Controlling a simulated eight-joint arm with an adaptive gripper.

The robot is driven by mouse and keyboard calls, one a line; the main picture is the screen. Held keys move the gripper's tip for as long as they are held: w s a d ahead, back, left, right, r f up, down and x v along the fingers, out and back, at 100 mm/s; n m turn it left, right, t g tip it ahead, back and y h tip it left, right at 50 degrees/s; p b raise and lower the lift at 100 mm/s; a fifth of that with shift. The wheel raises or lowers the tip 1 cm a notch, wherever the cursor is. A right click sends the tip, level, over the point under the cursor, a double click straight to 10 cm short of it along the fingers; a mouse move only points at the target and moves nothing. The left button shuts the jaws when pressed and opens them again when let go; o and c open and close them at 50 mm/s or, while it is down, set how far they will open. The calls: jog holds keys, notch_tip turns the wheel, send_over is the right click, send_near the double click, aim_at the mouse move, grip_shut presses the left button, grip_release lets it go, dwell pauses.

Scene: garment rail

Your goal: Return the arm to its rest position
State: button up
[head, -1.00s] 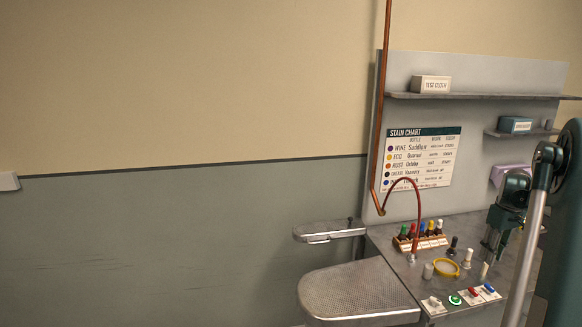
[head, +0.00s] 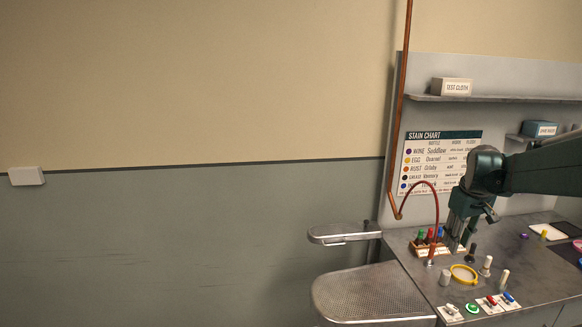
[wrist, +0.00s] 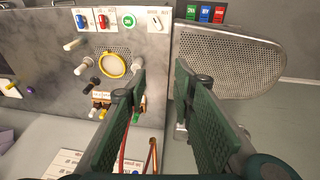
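My gripper (head: 462,228) hangs at the end of my dark green arm on the right of the head view. It is above the metal bench (head: 540,270), over or in front of the bottle rack (head: 428,248), and partly hides it. In the wrist view my gripper (wrist: 158,88) shows two green finger pads set wide apart with nothing between them. Beyond them lie the bench and a perforated metal board (wrist: 235,65). Whether the fingers touch anything below is not shown.
A red hose (head: 437,205) arches up beside the rack, and a copper pipe (head: 402,110) runs up the wall. A yellow ring (head: 463,273), several small bottles and a row of switches stand on the bench. Shelves hold a test cloth box (head: 452,87). The left side is open.

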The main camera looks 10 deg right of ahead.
jog(key=s+a+r+t, duration=0.15)
jog(key=s+a, duration=0.35)
jog(key=a, duration=0.7)
jog(key=s+a+r+t, duration=0.15)
jog(key=s+a, duration=0.25)
jog(key=a, duration=0.8)
jog(key=s+a+f+t, duration=0.1)
jog(key=s+a+f, duration=0.2)
jog(key=s+a, duration=0.5)
jog(key=s+a+f+t+y, duration=0.1)
jog(key=s+a+f, duration=0.2)
jog(key=s+a, duration=0.5)
jog(key=shift+s+a, duration=0.25)
jog(key=shift+a, duration=0.35)
